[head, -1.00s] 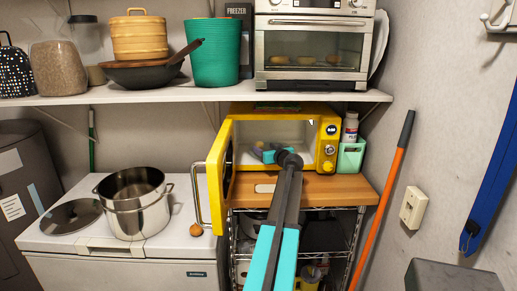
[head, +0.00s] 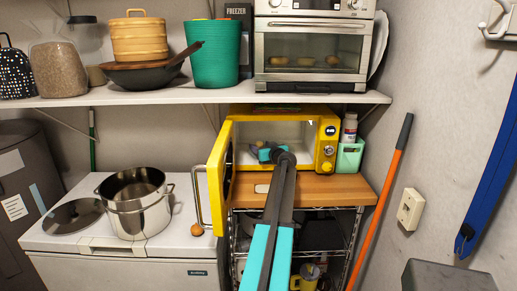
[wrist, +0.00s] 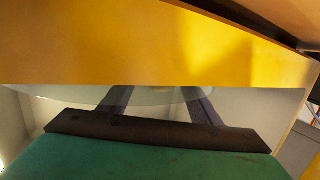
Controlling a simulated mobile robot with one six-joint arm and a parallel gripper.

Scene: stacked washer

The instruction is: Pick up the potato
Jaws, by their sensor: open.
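My gripper (head: 263,149) reaches through the open front of the yellow microwave (head: 330,145). In the wrist view its two dark fingers (wrist: 158,96) are spread apart over a pale round plate (wrist: 140,97); their tips are cut off by the yellow frame. A small yellowish-brown bit (wrist: 191,94), possibly the potato, shows beside the right finger, mostly hidden by the frame. In the head view my gripper covers much of the microwave's inside, and I cannot make out the potato clearly there. I see no contact between the fingers and it.
The microwave door (head: 219,180) stands open on the left, close to my arm. A wooden board (head: 330,188) lies under the microwave. A steel pot (head: 137,208) stands left on the white appliance. A shelf (head: 150,98) with a toaster oven (head: 310,45) is above.

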